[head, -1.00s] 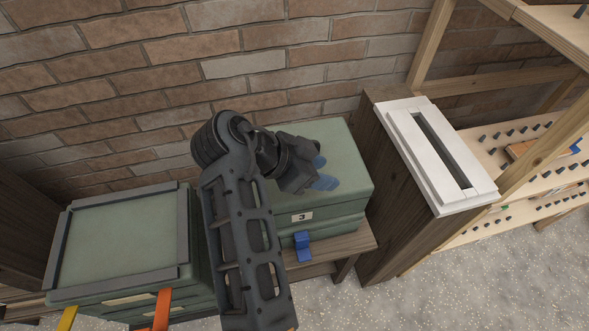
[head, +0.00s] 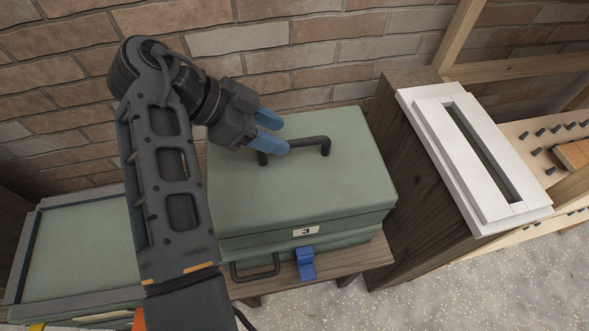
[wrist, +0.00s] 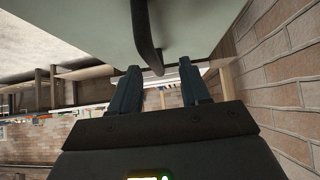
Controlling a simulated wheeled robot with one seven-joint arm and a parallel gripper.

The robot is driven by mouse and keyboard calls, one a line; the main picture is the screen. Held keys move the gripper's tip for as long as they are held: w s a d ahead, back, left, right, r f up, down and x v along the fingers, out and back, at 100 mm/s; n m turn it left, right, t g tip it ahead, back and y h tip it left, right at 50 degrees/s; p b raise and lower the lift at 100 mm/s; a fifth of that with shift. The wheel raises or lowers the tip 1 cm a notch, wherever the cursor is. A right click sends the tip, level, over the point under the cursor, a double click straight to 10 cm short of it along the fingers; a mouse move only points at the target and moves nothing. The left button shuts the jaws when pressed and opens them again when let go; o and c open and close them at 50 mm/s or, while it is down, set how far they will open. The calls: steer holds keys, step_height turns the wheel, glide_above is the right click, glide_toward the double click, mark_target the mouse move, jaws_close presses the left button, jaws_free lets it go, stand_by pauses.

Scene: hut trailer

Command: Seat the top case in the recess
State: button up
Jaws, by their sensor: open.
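The green case labelled 3 (head: 330,195) stands flat on a wooden bench, with a dark handle (head: 312,141) on its lid. I take it as the top case. My gripper (head: 282,134) is open at the left part of that handle, just above the lid. In the wrist view the handle (wrist: 145,35) runs toward the gap between the two blue fingers; I cannot tell how deep it sits between them. The recess (head: 85,255) is the green top of the stack at left, edged by a raised grey rim; my arm hides its right part.
A blue latch (head: 305,264) and a second handle (head: 255,267) are on the case's front. A dark wooden cabinet (head: 420,190) with a white slotted piece (head: 475,155) stands close at right. A brick wall (head: 290,50) is behind.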

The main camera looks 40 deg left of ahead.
mark_target(295, 147)
steer(key=shift+d+p+x, duration=0.15)
steer(key=shift+p+x, duration=0.2)
steer(key=shift+x, duration=1)
steer(key=shift+d+p+x, duration=0.2)
steer(key=shift+p+x, duration=0.1)
steer(key=shift+x, duration=1)
steer(key=shift+s+r, duration=0.1)
steer(key=shift+s, duration=0.1)
jaws_close()
steer(key=shift+r, duration=0.15)
